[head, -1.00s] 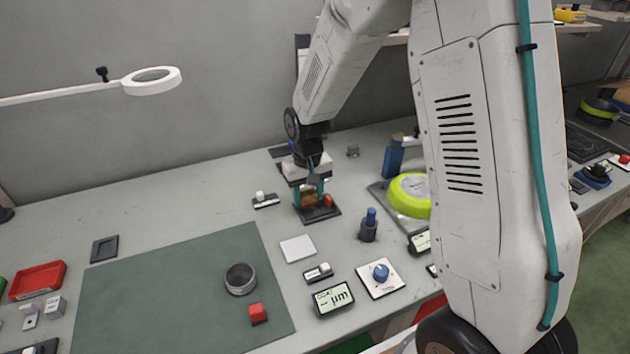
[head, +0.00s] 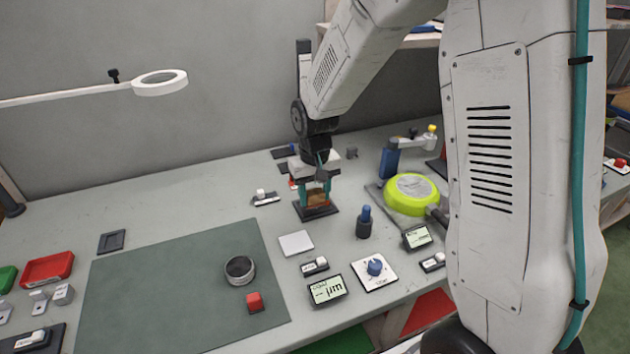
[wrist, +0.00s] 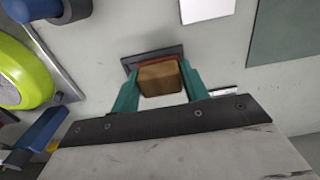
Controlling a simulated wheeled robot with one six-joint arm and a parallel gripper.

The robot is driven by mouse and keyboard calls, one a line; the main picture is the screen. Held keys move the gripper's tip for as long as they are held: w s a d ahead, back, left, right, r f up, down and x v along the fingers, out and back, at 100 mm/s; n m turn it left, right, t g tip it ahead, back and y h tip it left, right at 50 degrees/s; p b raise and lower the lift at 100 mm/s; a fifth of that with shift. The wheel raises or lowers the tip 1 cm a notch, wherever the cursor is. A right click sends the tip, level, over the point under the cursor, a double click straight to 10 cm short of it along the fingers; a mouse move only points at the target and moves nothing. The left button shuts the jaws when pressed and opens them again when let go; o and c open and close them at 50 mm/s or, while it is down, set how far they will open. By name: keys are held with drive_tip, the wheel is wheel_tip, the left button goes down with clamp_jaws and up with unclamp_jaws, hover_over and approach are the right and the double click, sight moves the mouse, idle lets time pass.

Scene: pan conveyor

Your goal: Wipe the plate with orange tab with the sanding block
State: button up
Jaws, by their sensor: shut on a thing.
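My gripper (head: 316,196) is shut on a brown block (wrist: 160,80), which I take to be the sanding block. Its green fingers press on two opposite sides of it. The block is over a dark rectangular base (head: 330,212), which also shows behind it in the wrist view (wrist: 131,62). A rust-coloured edge shows along the block in the wrist view. I cannot tell whether block and base touch. A small red-orange patch (head: 292,184) shows just left of the gripper in the head view, partly hidden. I cannot tell whether it is the plate's orange tab.
A yellow-green round pan (head: 411,193) stands to the right, with a blue-topped knob (head: 364,222) nearby. A pale square (head: 296,243), displays and switches lie in front. A green mat (head: 160,300) with a metal ring (head: 240,269) and red cube (head: 255,302) is at front left.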

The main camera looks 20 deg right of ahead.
drive_tip(key=shift+r, duration=1.95)
drive_tip(key=shift+f, duration=0.1)
